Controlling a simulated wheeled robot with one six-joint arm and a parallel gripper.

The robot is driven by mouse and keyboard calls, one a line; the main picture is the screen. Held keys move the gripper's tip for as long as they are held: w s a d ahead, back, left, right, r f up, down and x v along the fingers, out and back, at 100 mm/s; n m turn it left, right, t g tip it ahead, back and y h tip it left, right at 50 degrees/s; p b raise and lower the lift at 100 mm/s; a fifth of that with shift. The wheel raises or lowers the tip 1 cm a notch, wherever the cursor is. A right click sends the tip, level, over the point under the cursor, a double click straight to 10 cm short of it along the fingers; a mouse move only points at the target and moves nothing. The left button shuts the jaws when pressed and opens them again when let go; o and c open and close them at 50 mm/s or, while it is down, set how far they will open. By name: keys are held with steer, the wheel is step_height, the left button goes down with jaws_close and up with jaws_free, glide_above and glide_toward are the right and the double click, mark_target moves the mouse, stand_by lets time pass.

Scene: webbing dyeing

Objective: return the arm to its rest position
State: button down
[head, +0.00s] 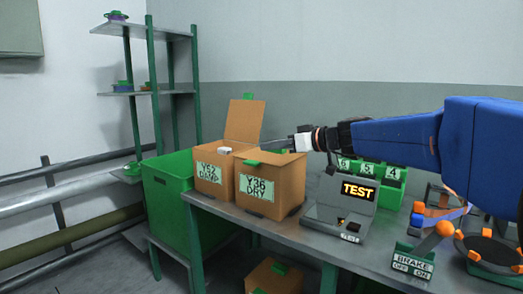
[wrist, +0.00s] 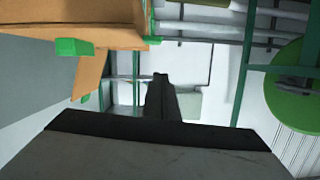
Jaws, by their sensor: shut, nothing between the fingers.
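My gripper (head: 290,140) shows in the head view at the end of my blue arm, which reaches in from the right. Its thin fingers point left, above the box labelled Y36 DRY (head: 268,185). The gripper is shut and holds nothing. In the wrist view the dark fingers (wrist: 160,95) stand close together in the middle. An orange-brown box part with green tabs (wrist: 90,47) is at the upper left there.
A box labelled Y32 DAMP (head: 213,174) with a raised flap stands left of the Y36 box. A TEST device (head: 342,205), green numbered bins (head: 385,178) and a BRAKE control (head: 413,262) share the table. A green bin (head: 167,205) and shelf rack (head: 140,93) stand left.

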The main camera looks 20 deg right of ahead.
steer(key=shift+v, duration=2.4)
steer(key=s+a+f+m+g+h, duration=0.2)
steer(key=s+a+f+g, duration=0.1)
steer(key=s+f, duration=0.55)
steer(key=s+a+f+m+g+h, duration=0.1)
steer(key=s+a+f+g+h, duration=0.15)
steer(key=s+f, duration=0.6)
steer(key=s+d+f+m+h, duration=0.1)
steer(key=s+d+f+h, duration=0.1)
steer(key=s+f, duration=0.4)
steer(key=s+d+f+m+g+h, duration=0.1)
steer(key=s+d+f+m+h, duration=0.1)
steer(key=s+f, duration=0.5)
steer(key=d+h, duration=0.1)
steer(key=d, duration=0.1)
steer(key=shift+d+f+m, duration=0.2)
steer(key=shift+d+m, duration=0.1)
steer(key=shift+d, duration=0.1)
steer(key=shift+s, duration=0.1)
